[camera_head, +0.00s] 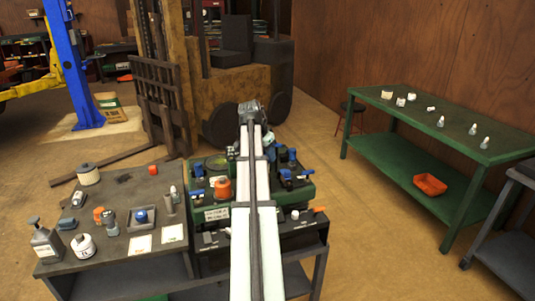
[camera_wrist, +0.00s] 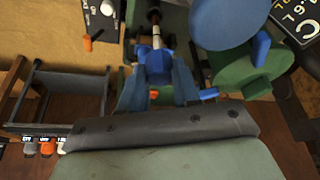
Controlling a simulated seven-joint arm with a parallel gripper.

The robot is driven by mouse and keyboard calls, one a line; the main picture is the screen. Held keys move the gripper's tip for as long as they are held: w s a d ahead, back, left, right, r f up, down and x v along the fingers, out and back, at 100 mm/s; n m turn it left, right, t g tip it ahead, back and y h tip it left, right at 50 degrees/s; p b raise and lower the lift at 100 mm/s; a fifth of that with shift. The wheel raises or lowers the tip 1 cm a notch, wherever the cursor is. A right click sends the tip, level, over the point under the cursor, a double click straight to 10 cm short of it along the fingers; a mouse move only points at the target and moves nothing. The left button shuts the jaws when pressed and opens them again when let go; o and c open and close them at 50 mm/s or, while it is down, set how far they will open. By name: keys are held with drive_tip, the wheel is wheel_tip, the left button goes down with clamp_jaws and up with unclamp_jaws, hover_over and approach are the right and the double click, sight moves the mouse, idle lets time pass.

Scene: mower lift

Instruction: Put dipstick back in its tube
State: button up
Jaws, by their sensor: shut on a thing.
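In the wrist view my gripper (camera_wrist: 158,84) is shut on the blue handle of the dipstick (camera_wrist: 157,63). A pale, thin shaft runs up the picture from the handle toward a dark round part (camera_wrist: 154,15). I cannot tell whether that part is the tube's mouth, or whether the shaft is in it or only in line with it. In the head view my own arm covers the middle of the green mower unit (camera_head: 305,192), and the gripper and dipstick cannot be made out behind it.
Close by in the wrist view are a large blue round part (camera_wrist: 228,20), a green part (camera_wrist: 240,72) and a black panel with an orange knob (camera_wrist: 86,43). In the head view bottles and small parts crowd the dark bench (camera_head: 110,262) at left. A green table (camera_head: 375,105) stands right.

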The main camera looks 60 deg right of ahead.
drive_tip(key=shift+f, duration=1.4)
drive_tip(key=shift+f, duration=0.15)
drive_tip(key=shift+f, duration=2.6)
drive_tip(key=o, duration=1.1)
drive_tip(key=shift+r, duration=4)
